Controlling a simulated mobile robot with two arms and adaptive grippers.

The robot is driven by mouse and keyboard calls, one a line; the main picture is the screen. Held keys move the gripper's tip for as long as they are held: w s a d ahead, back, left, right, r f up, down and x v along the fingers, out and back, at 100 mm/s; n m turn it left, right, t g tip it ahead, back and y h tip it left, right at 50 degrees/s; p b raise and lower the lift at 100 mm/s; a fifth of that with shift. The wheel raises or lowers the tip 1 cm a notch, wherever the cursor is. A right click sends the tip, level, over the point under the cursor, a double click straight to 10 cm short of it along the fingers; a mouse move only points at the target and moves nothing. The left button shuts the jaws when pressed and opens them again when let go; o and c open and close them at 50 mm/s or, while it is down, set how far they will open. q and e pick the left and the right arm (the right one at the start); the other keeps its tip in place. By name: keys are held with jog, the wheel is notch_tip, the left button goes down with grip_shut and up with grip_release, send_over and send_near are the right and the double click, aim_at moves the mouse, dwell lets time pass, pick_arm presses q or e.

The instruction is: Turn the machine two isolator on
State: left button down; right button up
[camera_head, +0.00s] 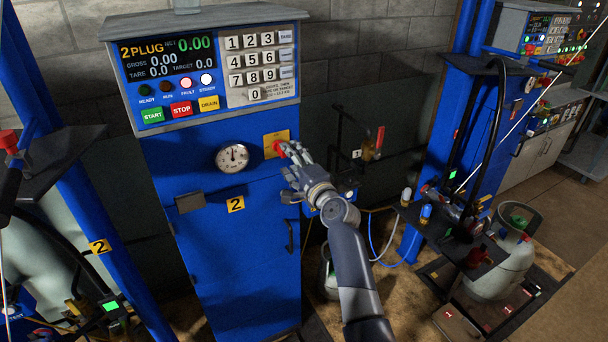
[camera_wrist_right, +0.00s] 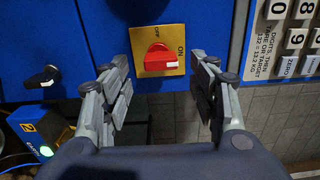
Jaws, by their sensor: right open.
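The machine two isolator is a red rotary knob (camera_head: 278,147) on a yellow plate (camera_head: 283,135), on the blue cabinet marked 2. In the right wrist view the knob (camera_wrist_right: 158,59) lies crosswise on its yellow plate (camera_wrist_right: 174,34). The OFF label is at the plate's top and ON at its right. The knob's white mark is at its right end, on the ON side. My right gripper (camera_head: 288,156) is at the knob and partly covers it in the head view. In the wrist view its open fingers (camera_wrist_right: 161,80) stand either side, with gaps to the knob. My left gripper is not in view.
The control panel (camera_head: 209,65) with screen and keypad is above the isolator. A round gauge (camera_head: 232,158) is to its left. A valve with a red lever (camera_head: 375,143) is on the wall to the right. Another blue scale (camera_head: 467,85) stands further right.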

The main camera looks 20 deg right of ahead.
jog(key=s+d, duration=0.1)
jog(key=s, duration=0.7)
jog(key=shift+s+d, duration=0.2)
jog(key=shift+d, duration=0.1)
